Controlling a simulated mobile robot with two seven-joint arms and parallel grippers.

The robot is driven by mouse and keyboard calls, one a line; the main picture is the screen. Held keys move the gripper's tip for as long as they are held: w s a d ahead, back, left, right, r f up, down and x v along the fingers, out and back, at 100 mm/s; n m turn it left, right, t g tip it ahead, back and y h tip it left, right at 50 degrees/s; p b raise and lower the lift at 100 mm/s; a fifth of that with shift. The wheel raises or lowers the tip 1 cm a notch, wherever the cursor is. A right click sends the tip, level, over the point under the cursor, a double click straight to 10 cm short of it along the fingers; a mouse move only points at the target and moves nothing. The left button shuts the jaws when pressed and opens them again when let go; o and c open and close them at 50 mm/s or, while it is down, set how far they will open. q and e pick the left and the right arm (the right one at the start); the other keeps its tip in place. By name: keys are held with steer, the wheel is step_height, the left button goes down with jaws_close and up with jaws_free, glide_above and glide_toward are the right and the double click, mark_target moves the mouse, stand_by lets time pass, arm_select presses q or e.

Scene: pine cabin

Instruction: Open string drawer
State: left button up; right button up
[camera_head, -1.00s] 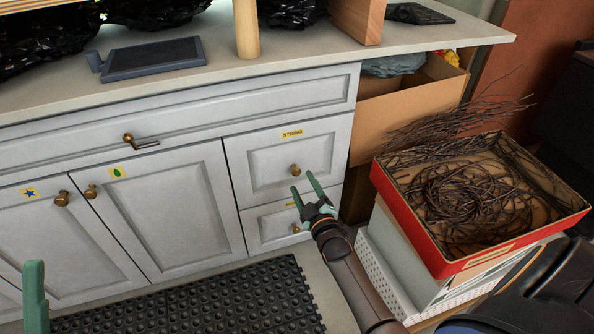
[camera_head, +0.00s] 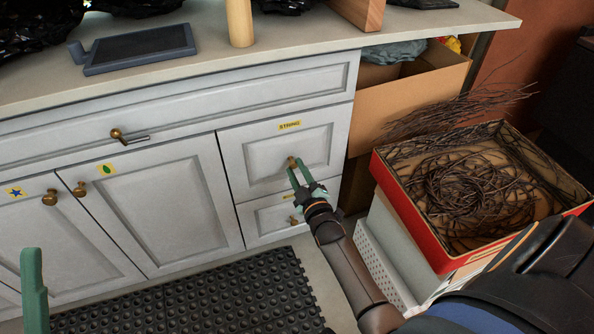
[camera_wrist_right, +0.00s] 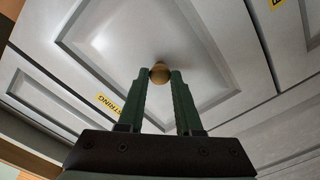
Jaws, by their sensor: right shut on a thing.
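The string drawer (camera_head: 262,165) is a pale grey panel front with a yellow STRING label (camera_head: 290,125). It looks closed, flush with the cabinet. Its round brass knob (camera_wrist_right: 160,73) sits between the fingertips of my right gripper (camera_head: 295,166). In the right wrist view my right gripper (camera_wrist_right: 160,80) is shut on the knob, with a green finger on each side. In the head view the fingers cover most of the knob. One green finger of my left gripper (camera_head: 34,285) shows at the lower left edge, away from the cabinet.
A lower drawer (camera_head: 270,218) with a knob lies below. Cabinet doors (camera_head: 150,205) stand to the left. A red-rimmed box of twigs (camera_head: 420,220) is stacked close to the right of my right arm. A black rubber mat (camera_head: 240,290) covers the floor in front.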

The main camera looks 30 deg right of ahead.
jaws_close()
stand_by(0.8)
